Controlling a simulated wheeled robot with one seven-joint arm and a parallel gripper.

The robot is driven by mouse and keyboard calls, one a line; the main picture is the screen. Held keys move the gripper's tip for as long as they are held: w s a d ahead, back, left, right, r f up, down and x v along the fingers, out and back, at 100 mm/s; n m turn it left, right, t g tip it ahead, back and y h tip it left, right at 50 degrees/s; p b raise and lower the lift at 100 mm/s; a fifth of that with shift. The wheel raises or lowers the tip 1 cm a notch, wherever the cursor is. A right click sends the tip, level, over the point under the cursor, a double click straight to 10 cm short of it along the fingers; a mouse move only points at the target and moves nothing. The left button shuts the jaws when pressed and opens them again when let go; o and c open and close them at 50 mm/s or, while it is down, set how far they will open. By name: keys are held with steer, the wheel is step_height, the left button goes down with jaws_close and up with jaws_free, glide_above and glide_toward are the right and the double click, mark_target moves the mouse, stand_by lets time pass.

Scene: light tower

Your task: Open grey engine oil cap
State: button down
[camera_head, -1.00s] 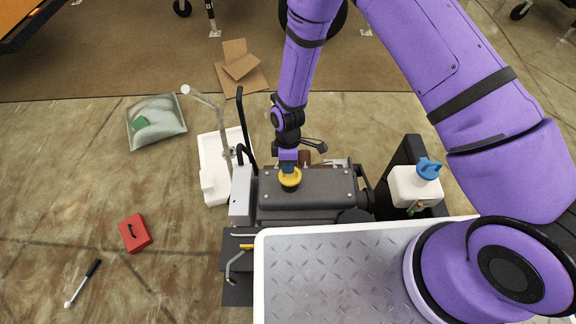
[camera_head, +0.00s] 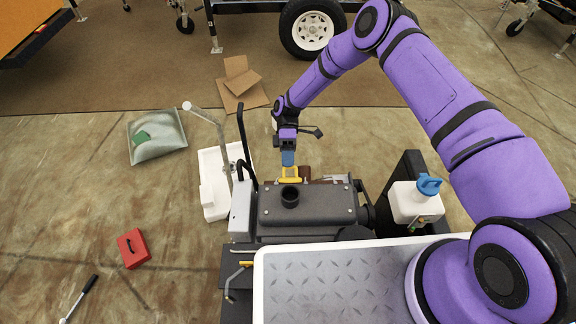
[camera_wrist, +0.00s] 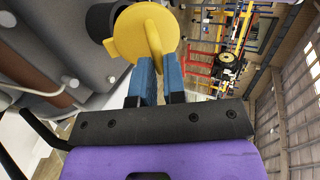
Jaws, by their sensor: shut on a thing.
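The cap is yellow, not grey. My gripper (camera_head: 288,160) is shut on the yellow cap (camera_head: 291,174) and holds it just behind the open black filler neck (camera_head: 290,196) on the grey engine cover (camera_head: 328,203). In the wrist view, my gripper's blue fingers (camera_wrist: 158,66) pinch the raised tab of the yellow cap (camera_wrist: 130,33). The disc is tilted and faces partly toward the camera. The black neck (camera_wrist: 101,20) shows beside it, partly hidden by the cap.
A white jug with a blue cap (camera_head: 414,203) stands right of the engine. A diamond-plate tray (camera_head: 340,285) is in front. A red box (camera_head: 132,248) lies on the open floor.

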steer(key=shift+w+f+g, duration=0.3)
steer(key=shift+w+g, duration=0.25)
steer(key=shift+g, duration=0.3)
steer(key=shift+w+f+g, duration=0.35)
steer(key=shift+w+g, duration=0.15)
steer(key=shift+g, duration=0.4)
steer(key=shift+w+f+g, duration=0.3)
steer(key=shift+w+g, duration=0.25)
steer(key=shift+g, duration=0.3)
steer(key=c, duration=1.2)
jaws_free()
steer(key=shift+w, duration=0.1)
steer(key=s+d+r, duration=0.1)
steer(key=s, duration=0.4)
steer(key=s+d+r, duration=0.2)
steer(key=s, duration=0.3)
steer(key=s+d+r, duration=0.1)
steer(key=s+r, duration=0.1)
steer(key=s, duration=0.3)
steer(key=shift+s+d, duration=0.2)
steer(key=shift+d, duration=0.05)
